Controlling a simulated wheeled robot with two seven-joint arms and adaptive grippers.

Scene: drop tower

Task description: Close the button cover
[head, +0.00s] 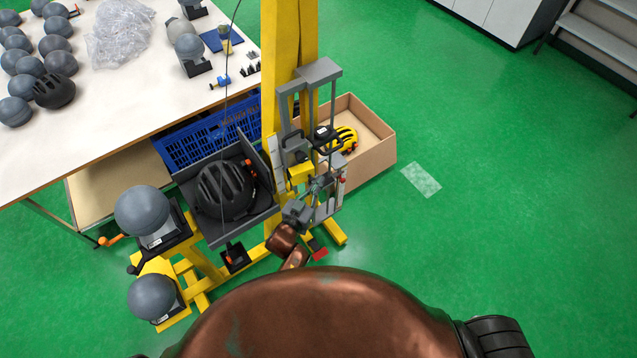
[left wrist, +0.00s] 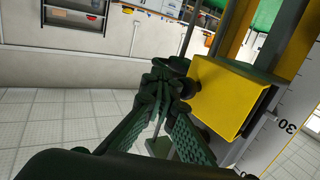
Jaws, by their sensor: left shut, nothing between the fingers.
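A yellow box (head: 300,172) is fixed to the drop tower beside a ruler strip, and in the left wrist view this yellow box (left wrist: 233,98) shows large, with a dark round part on its left side. I cannot make out a separate button cover or tell its position. My left gripper (head: 318,188) is in front of the tower, just right of the yellow box and lower. In the left wrist view my left gripper (left wrist: 163,85) is shut and empty, its fingertips close to the dark round part; whether they touch is unclear. My right gripper is not in view.
The yellow tower column (head: 283,60) stands beside a white table (head: 130,95) with several grey headforms. A black helmet (head: 225,190) sits in a grey tray. A cardboard box (head: 375,160) with a yellow helmet stands behind the tower.

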